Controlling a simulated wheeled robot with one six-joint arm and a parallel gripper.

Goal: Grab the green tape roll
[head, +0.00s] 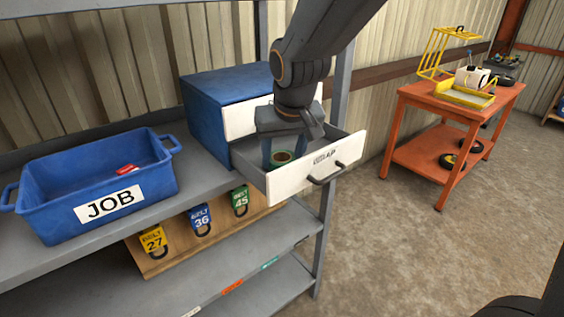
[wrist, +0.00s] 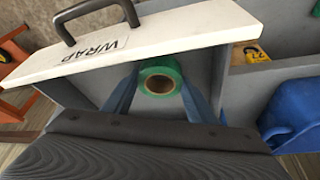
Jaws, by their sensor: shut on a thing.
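The green tape roll (wrist: 160,72) is inside the open drawer (wrist: 215,75) of a blue cabinet, between the fingers of my gripper (wrist: 162,98) in the wrist view. My gripper is shut on the roll, with one blue finger on each side of it. In the head view my gripper (head: 283,155) reaches down into the drawer, and the roll's green rim (head: 282,157) shows between the fingers. The drawer's white front (head: 310,168) has a dark handle and a label that reads WRAP in the wrist view. The roll's underside is hidden.
A blue JOB bin (head: 65,215) with a small red item (head: 127,169) stands left on the grey shelf (head: 205,175). Several numbered belt tags hang below. An orange cart (head: 425,118) stands at the right beyond open floor. A shelf post (head: 322,235) is near the drawer.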

